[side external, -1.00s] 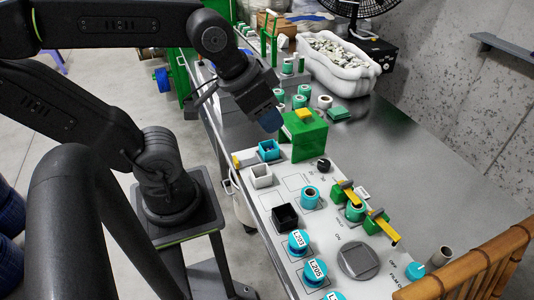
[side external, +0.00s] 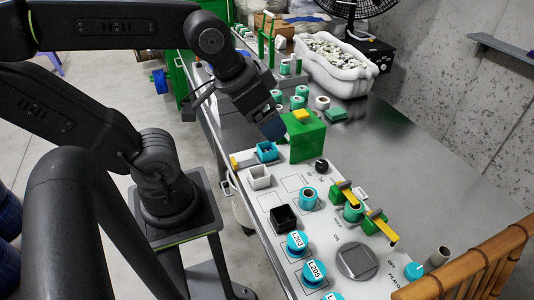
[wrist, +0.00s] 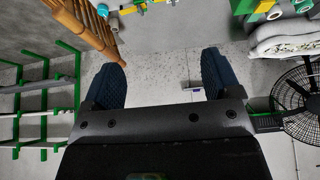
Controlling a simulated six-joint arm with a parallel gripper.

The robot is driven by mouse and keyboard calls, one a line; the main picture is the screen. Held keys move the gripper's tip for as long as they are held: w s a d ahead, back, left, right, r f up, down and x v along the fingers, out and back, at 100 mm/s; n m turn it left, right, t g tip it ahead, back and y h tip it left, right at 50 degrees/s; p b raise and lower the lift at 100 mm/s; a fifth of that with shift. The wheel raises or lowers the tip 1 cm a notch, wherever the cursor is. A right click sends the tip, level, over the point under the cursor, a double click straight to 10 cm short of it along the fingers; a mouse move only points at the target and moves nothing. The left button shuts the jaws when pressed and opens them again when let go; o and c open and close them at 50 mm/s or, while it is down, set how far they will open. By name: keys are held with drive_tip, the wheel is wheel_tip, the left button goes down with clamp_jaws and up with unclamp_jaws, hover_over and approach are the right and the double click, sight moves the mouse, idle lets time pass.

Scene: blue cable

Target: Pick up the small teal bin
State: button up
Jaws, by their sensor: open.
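The small teal bin (side external: 267,151) is an open square box on the white panel in the side external view. It holds small dark blue pieces. My gripper (side external: 277,134) is just above and to the right of it, close to the green box, with its dark blue fingertips apart from the bin as far as I can tell. In the wrist view, my gripper (wrist: 163,75) is open, with two blue ridged fingers wide apart and nothing between them. The teal bin does not show in the wrist view.
A green box (side external: 307,142) with a yellow top stands right beside my gripper. Teal spools lie around. The metal table (side external: 420,165) is clear at right.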

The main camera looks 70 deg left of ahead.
drive_tip(key=shift+o, duration=0.8)
drive_tip(key=m+g+y, duration=0.4)
drive_tip(key=m+g, duration=0.2)
drive_tip(key=m, duration=1.2)
hover_over(267, 150)
drive_tip(key=s+d, duration=0.1)
drive_tip(key=d, duration=0.4)
drive_tip(key=f, duration=3.1)
drive_tip(key=shift+s+a+f, duration=0.2)
drive_tip(key=shift+a+f, duration=0.05)
drive_tip(key=shift+f, duration=0.05)
drive_tip(key=shift+w+x, duration=0.15)
drive_tip(key=shift+x, duration=1.3)
drive_tip(key=shift+w+x, duration=0.15)
drive_tip(key=shift+x, duration=1.3)
